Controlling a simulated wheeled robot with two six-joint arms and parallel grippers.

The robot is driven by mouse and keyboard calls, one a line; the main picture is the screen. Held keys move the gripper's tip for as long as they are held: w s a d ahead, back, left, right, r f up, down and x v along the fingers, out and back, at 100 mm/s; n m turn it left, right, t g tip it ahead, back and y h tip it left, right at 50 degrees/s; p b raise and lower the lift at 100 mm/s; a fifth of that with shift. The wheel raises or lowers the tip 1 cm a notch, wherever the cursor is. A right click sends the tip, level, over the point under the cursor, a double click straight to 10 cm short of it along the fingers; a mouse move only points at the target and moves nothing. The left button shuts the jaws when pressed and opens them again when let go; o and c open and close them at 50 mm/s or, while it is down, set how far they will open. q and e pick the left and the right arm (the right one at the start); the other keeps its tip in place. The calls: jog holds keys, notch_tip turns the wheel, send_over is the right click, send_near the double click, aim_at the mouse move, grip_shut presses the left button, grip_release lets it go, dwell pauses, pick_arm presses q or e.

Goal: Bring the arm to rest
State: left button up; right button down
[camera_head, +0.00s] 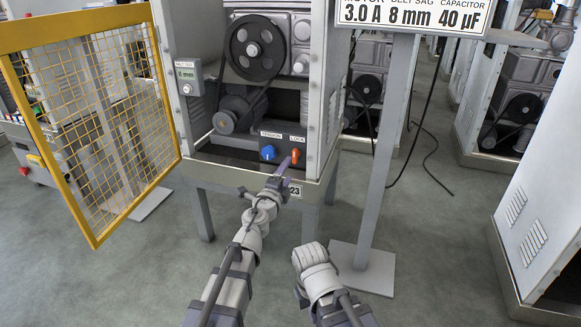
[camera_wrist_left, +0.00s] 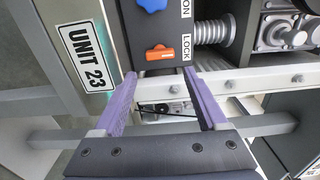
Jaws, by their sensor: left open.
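A yellow mesh door (camera_head: 92,130) stands open at left. A sign post (camera_head: 385,150) on a flat base (camera_head: 362,268) stands right of the unit. A belt pulley (camera_head: 254,48) is above the panel. The UNIT 23 label (camera_wrist_left: 86,55) is beside the left finger.

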pick_arm(q)
jog(key=shift+s+a+r, duration=0.1)
jog(key=shift+s, duration=0.1)
jog(key=s+a+r+n+y+p, duration=0.2)
jog(key=a+r+n+y+p, duration=0.3)
jog(key=a+n+y+p, duration=0.3)
jog(key=s+a+f+n+g+y+p, duration=0.2)
jog(key=s+f+n+g+p, duration=0.15)
jog(key=s+n+g, duration=0.2)
jog(key=s+d+f+n+g+h+p, duration=0.1)
jog(key=s+d+n+g+h+p, duration=0.15)
jog(key=s+g+p, duration=0.65)
jog(key=s+d+n+g+h+p, duration=0.1)
jog(key=s+d+n+g+p, duration=0.2)
jog(key=s, duration=1.2)
notch_tip(320, 180, up, 37)
jog(key=m+p, duration=0.1)
jog(key=p, duration=3.4)
jog(key=shift+d+f, duration=0.2)
jog(key=shift+d, duration=0.05)
